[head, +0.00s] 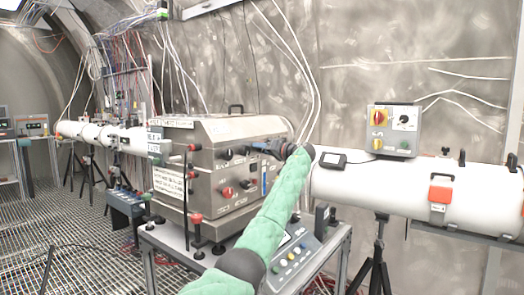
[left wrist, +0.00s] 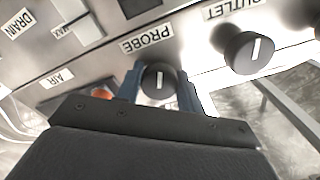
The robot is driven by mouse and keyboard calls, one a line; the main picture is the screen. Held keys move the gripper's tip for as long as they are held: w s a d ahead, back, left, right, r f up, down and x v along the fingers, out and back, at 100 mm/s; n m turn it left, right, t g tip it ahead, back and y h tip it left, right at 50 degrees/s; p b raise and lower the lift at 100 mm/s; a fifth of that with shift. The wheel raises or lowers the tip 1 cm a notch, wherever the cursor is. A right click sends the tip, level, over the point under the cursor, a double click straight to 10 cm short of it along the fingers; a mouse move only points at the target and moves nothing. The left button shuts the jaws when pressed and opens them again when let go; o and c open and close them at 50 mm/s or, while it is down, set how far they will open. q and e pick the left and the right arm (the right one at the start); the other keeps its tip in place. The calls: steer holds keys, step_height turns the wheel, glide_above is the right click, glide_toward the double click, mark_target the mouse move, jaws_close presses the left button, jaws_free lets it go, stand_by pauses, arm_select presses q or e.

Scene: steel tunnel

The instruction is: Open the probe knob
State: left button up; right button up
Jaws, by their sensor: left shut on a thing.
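The probe knob (left wrist: 158,78) is a round black knob with a white line, on a steel panel beside a "PROBE" label (left wrist: 155,37). In the left wrist view its white line runs nearly straight up and down. My left gripper (left wrist: 159,88) is shut on it, one blue-grey finger on each side. In the head view my left gripper (head: 256,148) reaches from the right to the front of the steel cabinet (head: 228,128). There the gripper hides the knob. My right gripper is in neither view.
An "OUTLET" knob (left wrist: 248,52) sits right of the probe knob, and "AIR" and "DRAIN" labels lie left. The cabinet front also carries a red knob (head: 227,192). A white pipe (head: 380,186) with a switch box (head: 394,130) above stands right.

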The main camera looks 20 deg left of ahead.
arm_select(q)
steer(key=shift+f, duration=0.4)
steer(key=o, duration=0.8)
steer(key=shift+o, duration=0.9)
steer(key=shift+r, duration=0.2)
steer(key=shift+d, duration=0.15)
steer(key=v, duration=0.7)
steer(key=shift+s+d, duration=0.15)
steer(key=shift+d, duration=0.05)
